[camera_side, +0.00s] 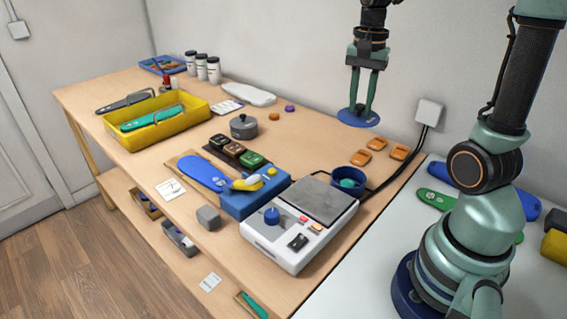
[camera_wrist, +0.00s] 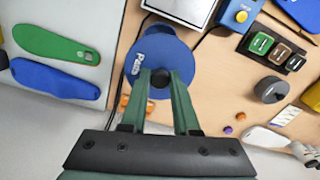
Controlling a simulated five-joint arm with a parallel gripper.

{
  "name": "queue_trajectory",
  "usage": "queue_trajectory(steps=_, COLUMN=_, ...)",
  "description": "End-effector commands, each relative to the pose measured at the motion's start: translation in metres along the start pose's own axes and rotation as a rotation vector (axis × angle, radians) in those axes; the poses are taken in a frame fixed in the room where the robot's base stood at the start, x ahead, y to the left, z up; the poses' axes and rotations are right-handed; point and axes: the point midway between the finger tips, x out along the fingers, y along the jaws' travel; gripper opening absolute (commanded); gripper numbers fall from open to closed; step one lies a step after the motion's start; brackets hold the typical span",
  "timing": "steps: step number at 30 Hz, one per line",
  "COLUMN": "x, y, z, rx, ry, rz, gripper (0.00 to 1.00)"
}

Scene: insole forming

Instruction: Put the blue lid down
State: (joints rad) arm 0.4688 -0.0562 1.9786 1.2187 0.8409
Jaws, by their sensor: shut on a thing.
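The blue lid (camera_side: 358,118) is a flat round disc with white lettering and a dark knob. My gripper (camera_side: 357,107) is shut on the knob and holds the lid level in the air above the right part of the table. In the wrist view the lid (camera_wrist: 145,45) hangs at the fingertips (camera_wrist: 160,80) of my gripper. An open dark blue tub (camera_side: 348,186) with something teal inside stands on the table below and nearer the camera.
Several orange pads (camera_side: 377,143) lie on the table behind the tub. A white press machine (camera_side: 285,245) stands just left of the tub, with a black cable running past on the right. A grey lidded pot (camera_side: 243,127) and yellow tray (camera_side: 133,142) are farther left. Bare table lies behind the machine.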

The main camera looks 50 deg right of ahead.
Motion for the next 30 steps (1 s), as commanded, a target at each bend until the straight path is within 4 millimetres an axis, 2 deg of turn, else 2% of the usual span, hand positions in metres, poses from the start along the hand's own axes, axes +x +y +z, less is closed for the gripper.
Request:
queue_trajectory(steps=4, x=-0.019, y=-0.001, z=-0.001, rx=0.000, ry=0.001, rz=-0.001, gripper=0.00)
queue_trajectory(steps=7, x=-0.024, y=-0.005, z=-0.001, rx=-0.001, ry=-0.001, rz=0.001, gripper=0.00)
queue_trajectory(steps=10, x=-0.025, y=-0.019, z=-0.005, rx=-0.002, ry=-0.002, rz=0.002, gripper=0.00)
queue_trajectory(steps=21, x=-0.002, y=-0.103, z=-0.017, rx=-0.003, ry=-0.002, rz=0.002, gripper=0.00)
queue_trajectory(steps=25, x=0.006, y=-0.121, z=-0.017, rx=-0.002, ry=-0.001, rz=0.001, gripper=0.00)
queue_trajectory(steps=30, x=0.018, y=-0.130, z=-0.017, rx=0.000, ry=-0.002, rz=0.002, gripper=0.00)
